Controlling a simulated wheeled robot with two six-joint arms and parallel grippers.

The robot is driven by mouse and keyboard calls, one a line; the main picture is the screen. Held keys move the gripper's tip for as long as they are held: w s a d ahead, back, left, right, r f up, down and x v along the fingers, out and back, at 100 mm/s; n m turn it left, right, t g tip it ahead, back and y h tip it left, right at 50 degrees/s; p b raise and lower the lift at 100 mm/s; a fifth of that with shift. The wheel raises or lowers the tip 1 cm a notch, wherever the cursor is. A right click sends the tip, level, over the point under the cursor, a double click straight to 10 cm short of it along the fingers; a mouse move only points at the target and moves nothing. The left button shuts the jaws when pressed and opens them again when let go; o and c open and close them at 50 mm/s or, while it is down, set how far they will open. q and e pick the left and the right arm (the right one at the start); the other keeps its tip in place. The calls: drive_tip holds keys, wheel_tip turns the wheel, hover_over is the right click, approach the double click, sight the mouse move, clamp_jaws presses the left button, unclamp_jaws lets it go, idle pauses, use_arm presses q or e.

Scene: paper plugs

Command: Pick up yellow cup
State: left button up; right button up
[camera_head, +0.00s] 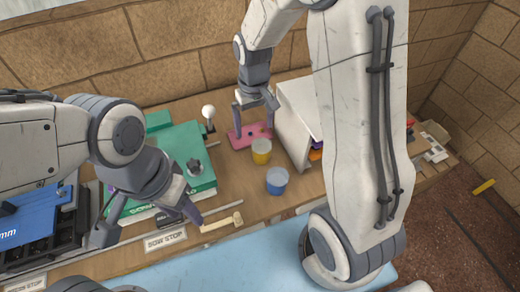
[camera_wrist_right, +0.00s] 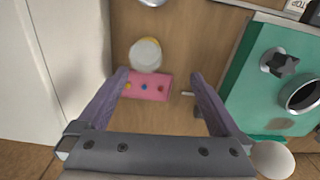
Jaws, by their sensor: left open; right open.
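The yellow cup (camera_head: 261,146) has a whitish upper part and stands upright on the wooden bench, in front of a pink plate. In the right wrist view the cup (camera_wrist_right: 146,55) shows from above, just beyond and between my fingertips. My right gripper (camera_head: 255,126) is open and empty over the pink plate, behind the cup; its spread fingers also show in the wrist view (camera_wrist_right: 160,76). My left gripper (camera_head: 146,224) is open and empty over the front edge of the green board.
A blue cup (camera_head: 277,177) stands in front of the yellow one. The pink plate (camera_head: 240,142) has coloured dots. A white box (camera_head: 296,122) stands right of the cups. A green board (camera_head: 180,150) with metal parts, a white ball (camera_head: 208,111) and a wooden hammer (camera_head: 222,223) are to the left.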

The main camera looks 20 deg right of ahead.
sight(262, 145)
drive_tip(key=d+f, duration=0.1)
drive_tip(key=w+d+f, duration=0.1)
drive_tip(key=f, duration=0.1)
drive_tip(key=shift+w+d+m, duration=0.1)
drive_tip(key=shift+m, duration=0.2)
wheel_tip(262, 145, down, 4)
drive_tip(key=shift+r, duration=0.25)
drive_tip(key=f, duration=0.2)
drive_tip(key=f+p, duration=0.1)
drive_tip(key=f, duration=0.1)
drive_tip(key=shift+d+f, duration=0.2)
drive_tip(key=shift+f, duration=0.75)
drive_tip(key=c, duration=1.2)
